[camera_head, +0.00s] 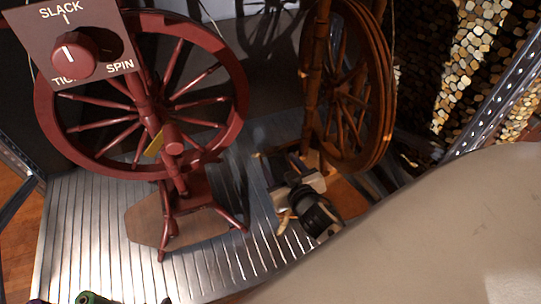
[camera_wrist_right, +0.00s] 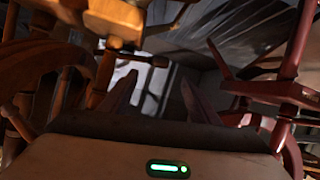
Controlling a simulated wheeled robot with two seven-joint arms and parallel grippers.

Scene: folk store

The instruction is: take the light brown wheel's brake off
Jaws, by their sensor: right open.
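The light brown spinning wheel (camera_head: 382,90) stands on the ribbed metal shelf at the centre right of the head view, its rim seen nearly edge-on. Its brake cannot be made out. My right gripper (camera_head: 283,170) is low in front of this wheel, by its wooden base. In the right wrist view its two dark fingers (camera_wrist_right: 155,100) are apart, with nothing visibly held between them. Light brown wooden parts (camera_wrist_right: 112,18) of the wheel hang above and left of the fingers in that view. My left gripper is not in view.
A dark red spinning wheel (camera_head: 236,90) stands to the left; its red parts (camera_wrist_right: 290,60) show right in the wrist view. A brown panel (camera_head: 110,70) with a red knob (camera_head: 72,55) reads SLACK and SPIN. Stacked logs (camera_head: 470,50) are at right.

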